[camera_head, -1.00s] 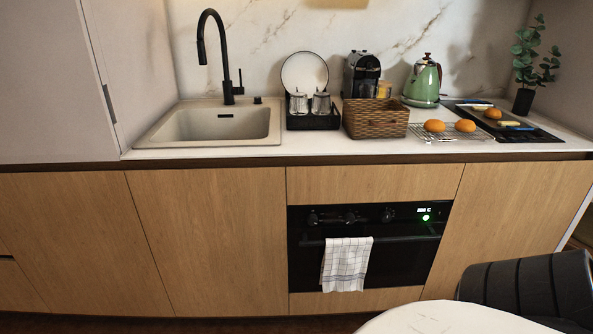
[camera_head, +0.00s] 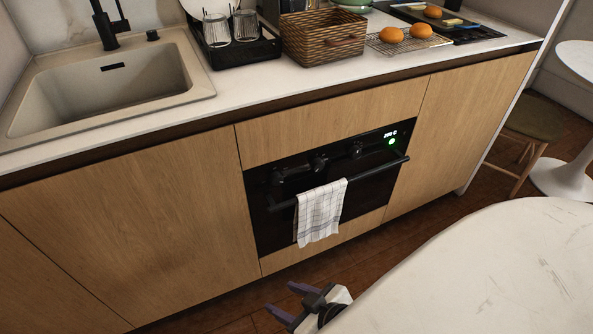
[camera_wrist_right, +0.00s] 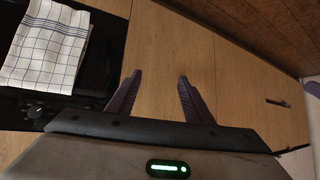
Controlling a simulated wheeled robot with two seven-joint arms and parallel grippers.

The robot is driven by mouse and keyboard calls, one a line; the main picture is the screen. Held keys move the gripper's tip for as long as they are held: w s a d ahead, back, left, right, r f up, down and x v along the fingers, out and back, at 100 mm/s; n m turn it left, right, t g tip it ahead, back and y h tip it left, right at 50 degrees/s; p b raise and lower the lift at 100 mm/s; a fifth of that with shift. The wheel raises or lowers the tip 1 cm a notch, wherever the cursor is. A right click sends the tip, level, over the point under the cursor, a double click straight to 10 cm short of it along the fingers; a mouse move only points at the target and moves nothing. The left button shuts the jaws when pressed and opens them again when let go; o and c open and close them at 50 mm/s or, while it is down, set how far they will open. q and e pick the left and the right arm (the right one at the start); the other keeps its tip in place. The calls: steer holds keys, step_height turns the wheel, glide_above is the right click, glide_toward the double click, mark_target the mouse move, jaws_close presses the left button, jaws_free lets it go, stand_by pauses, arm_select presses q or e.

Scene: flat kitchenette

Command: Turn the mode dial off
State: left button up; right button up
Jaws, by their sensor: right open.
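The black oven (camera_head: 370,180) is built into the wooden cabinet front. Its panel carries three dark dials: a left dial (camera_head: 277,175), a middle dial (camera_head: 319,163) and a right dial (camera_head: 357,150). I cannot tell which is the mode dial. The display (camera_head: 391,133) is lit beside a green light (camera_head: 392,141). My right gripper (camera_head: 281,298) is low in front of the oven, apart from it, open and empty. In the right wrist view, its open fingers (camera_wrist_right: 160,78) face wooden cabinet fronts, with one dial (camera_wrist_right: 36,112) at left. My left gripper is out of view.
A checked towel (camera_head: 321,213) hangs over the oven handle (camera_head: 384,167), below the dials. A white round table (camera_head: 490,270) fills the lower right, close to my right gripper. A stool (camera_head: 540,125) stands beyond. Floor shows between table and cabinets.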

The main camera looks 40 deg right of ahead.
steer(key=w+d+m+t+h+b, duration=0.2)
steer(key=w+d+t+b, duration=0.2)
steer(key=w+d+b, duration=0.5)
steer(key=m+t+h+b, duration=0.2)
steer(key=t+h+b, duration=0.15)
steer(key=b, duration=0.65)
glide_toward(278, 181)
steer(key=shift+t+y, duration=0.25)
steer(key=w+b, duration=0.1)
steer(key=w, duration=0.2)
steer(key=w+d, duration=0.1)
steer(key=w, duration=0.2)
steer(key=shift+d+f+b, duration=0.2)
steer(key=shift+f+b, duration=0.05)
steer(key=shift+b, duration=0.15)
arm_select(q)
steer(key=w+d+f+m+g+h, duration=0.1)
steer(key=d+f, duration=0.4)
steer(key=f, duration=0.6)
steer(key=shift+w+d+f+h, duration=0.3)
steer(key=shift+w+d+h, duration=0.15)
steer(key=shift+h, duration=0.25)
arm_select(e)
steer(key=shift+w+d, duration=0.15)
steer(key=shift+w, duration=0.6)
steer(key=shift+c, duration=0.2)
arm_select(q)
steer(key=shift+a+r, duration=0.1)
arm_select(e)
steer(key=c, duration=1)
